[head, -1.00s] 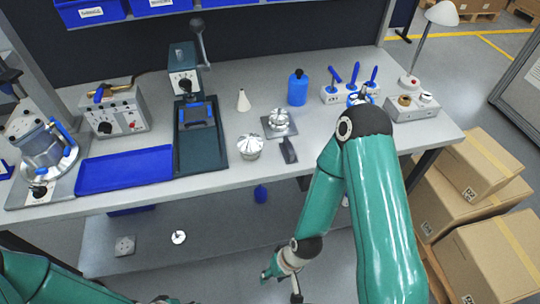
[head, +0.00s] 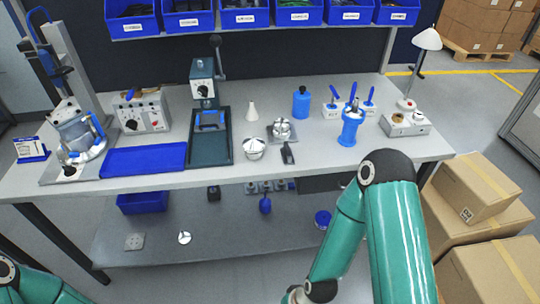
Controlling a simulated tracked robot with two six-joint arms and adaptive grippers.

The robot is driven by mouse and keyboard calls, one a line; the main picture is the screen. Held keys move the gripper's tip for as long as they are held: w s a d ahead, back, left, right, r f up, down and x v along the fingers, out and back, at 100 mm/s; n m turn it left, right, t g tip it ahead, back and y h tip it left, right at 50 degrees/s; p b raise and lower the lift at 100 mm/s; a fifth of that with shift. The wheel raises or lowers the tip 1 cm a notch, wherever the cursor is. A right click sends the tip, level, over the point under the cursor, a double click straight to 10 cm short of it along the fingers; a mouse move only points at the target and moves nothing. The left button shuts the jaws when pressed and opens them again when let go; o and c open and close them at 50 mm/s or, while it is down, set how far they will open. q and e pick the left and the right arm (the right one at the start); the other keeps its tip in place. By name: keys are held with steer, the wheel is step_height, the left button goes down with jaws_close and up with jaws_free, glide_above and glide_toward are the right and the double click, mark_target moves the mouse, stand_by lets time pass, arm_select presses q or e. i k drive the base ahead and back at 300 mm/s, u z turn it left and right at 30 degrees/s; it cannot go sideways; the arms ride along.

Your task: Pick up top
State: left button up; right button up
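Two silvery machined housing parts are on the bench. One ribbed, domed part (head: 254,149) stands on the bare grey surface near the middle. Another metal part (head: 282,130) sits on a small square plate (head: 292,138) just behind it to the right. I cannot tell which of them is the top. A small three-lobed metal piece (head: 184,238) lies on the lower shelf. My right arm comes down at the right, apart from the parts, and its gripper is cut off by the bottom edge. My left arm shows only at the bottom left corner, without its gripper.
A blue tray (head: 143,160) and a dark green press (head: 208,130) are left of the parts. A blue bottle (head: 301,103) and a blue cylindrical holder (head: 350,128) are to the right. Labelled blue bins (head: 245,16) hang above. Cardboard boxes (head: 474,190) stack at the right.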

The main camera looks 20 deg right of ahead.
mark_target(254, 147)
steer(key=u, duration=0.15)
steer(key=i, duration=0.85)
steer(key=z, duration=0.05)
